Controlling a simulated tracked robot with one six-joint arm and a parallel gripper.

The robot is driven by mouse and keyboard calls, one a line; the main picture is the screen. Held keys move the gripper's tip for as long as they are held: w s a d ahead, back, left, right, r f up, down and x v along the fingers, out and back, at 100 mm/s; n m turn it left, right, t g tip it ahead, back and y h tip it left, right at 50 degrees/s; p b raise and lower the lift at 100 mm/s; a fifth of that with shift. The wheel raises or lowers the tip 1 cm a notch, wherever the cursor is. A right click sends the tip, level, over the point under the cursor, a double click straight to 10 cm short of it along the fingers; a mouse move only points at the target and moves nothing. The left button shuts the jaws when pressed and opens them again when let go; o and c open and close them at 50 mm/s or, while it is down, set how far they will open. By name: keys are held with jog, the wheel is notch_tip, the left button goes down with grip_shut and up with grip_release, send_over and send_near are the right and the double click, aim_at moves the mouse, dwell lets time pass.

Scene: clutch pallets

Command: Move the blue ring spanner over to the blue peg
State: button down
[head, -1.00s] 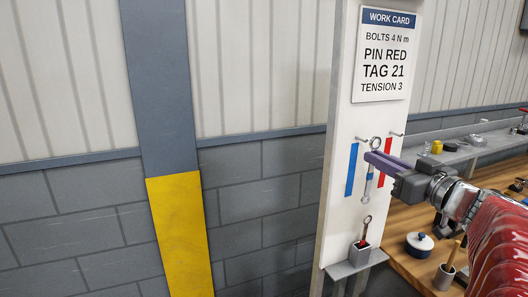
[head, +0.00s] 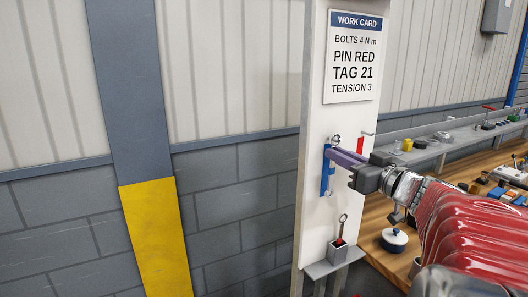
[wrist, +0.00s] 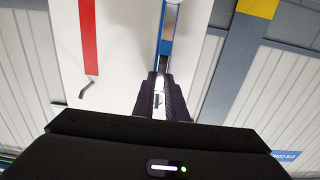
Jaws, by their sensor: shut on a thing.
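The ring spanner (head: 335,140) hangs upright in my gripper (head: 333,156), its ring end just above the jaws. My gripper is shut on its shaft, in front of the white board. In the wrist view the jaws (wrist: 160,95) also close on it, and the silver shaft (wrist: 168,18) runs away from them. The blue stripe (head: 325,172) on the board is right behind the spanner, partly covered by it. The blue peg is hidden behind the ring and jaws, and I cannot tell whether the ring touches it.
A red stripe (head: 360,145) with a bare peg (head: 368,133) is to the right. Below, a red-marked spanner (head: 341,228) stands in a small grey holder (head: 337,252). A work card (head: 353,56) is above. A cluttered wooden bench (head: 378,235) is at right.

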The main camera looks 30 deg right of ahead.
jog(key=shift+w+f, duration=0.35)
jog(key=shift+w, duration=0.05)
dwell(0.5)
jog(key=c, duration=1.7)
grip_release()
jog(key=shift+s+d, duration=0.15)
jog(key=shift+s, duration=6.7)
